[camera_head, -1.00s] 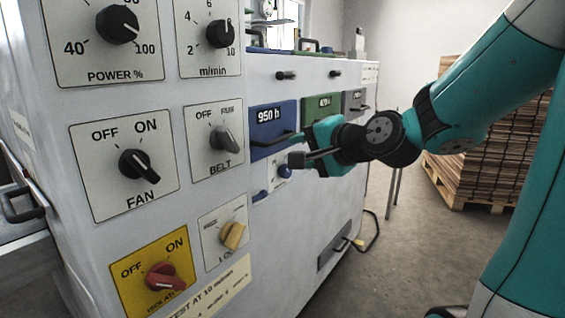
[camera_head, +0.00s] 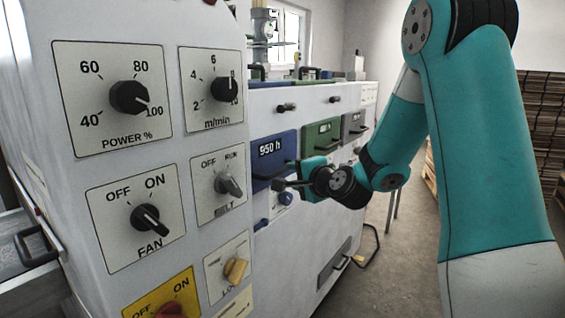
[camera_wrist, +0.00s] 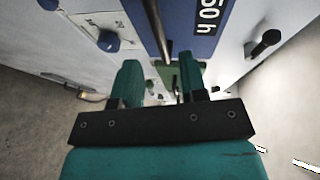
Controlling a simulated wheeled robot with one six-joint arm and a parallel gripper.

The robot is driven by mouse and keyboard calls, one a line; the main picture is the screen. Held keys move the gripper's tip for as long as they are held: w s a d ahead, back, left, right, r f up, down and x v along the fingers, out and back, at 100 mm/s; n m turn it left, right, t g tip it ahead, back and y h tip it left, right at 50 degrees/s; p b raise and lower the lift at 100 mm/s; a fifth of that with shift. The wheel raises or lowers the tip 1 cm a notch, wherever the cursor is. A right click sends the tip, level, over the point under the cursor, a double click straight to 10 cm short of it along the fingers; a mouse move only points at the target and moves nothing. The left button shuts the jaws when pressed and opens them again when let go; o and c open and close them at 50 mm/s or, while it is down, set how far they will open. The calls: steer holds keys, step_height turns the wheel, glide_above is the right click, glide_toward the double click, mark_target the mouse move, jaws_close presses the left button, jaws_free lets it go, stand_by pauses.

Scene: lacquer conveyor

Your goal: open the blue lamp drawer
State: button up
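The blue lamp drawer (camera_head: 268,152) is marked "950 h" and sits in the white machine's side. Its front looks flush, with a dark bar handle (camera_head: 287,162) across it. The drawer front also fills the top of the wrist view (camera_wrist: 200,42), where the handle (camera_wrist: 155,28) runs down towards the gap between my fingers. In the wrist view my gripper (camera_wrist: 160,75) is open, with nothing held. Whether the handle is between the fingertips in depth, I cannot tell.
A green drawer (camera_head: 320,136) and a grey drawer (camera_head: 354,126) sit beyond the blue one. A blue knob (camera_head: 285,197) is below it. A control panel with a fan knob (camera_head: 150,220) is at left. Floor at right is open, with stacked boards (camera_head: 545,110) behind.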

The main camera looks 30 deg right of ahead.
mark_target(284, 171)
steer(key=w, duration=0.2)
steer(key=w+p, duration=0.1)
steer(key=w, duration=0.1)
steer(key=w+f, duration=0.1)
steer(key=w, duration=0.1)
steer(key=shift+w+d+f, duration=0.1)
steer(key=shift+w+d, duration=0.05)
steer(key=shift+w, duration=0.25)
jaws_close()
